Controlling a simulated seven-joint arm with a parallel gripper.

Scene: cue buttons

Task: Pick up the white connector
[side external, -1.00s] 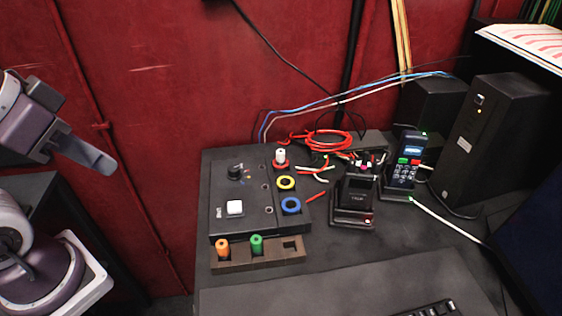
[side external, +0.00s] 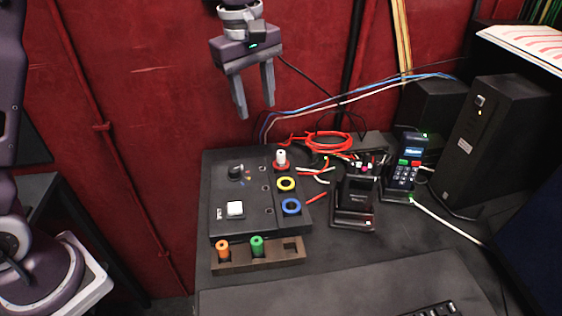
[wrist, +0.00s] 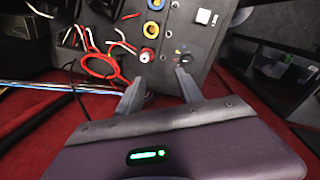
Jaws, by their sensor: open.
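The white connector (side external: 281,155) stands upright in a red ring at the back right of the black panel box (side external: 222,190). In the wrist view the white connector (wrist: 149,56) shows ahead of the fingertips, a little nearer the left finger. My gripper (side external: 256,111) points down, open and empty, above and behind the box, up and to the left of the connector in the side view. The gripper also shows in the wrist view (wrist: 160,82), its two fingers spread apart.
Yellow (side external: 286,183) and blue (side external: 291,206) rings lie on the box in front of the connector. Orange (side external: 222,248) and green (side external: 257,244) connectors stand in a brown rack (side external: 283,262). Red cable (side external: 325,140) and a black holder (side external: 354,195) are to the right. A red wall is behind.

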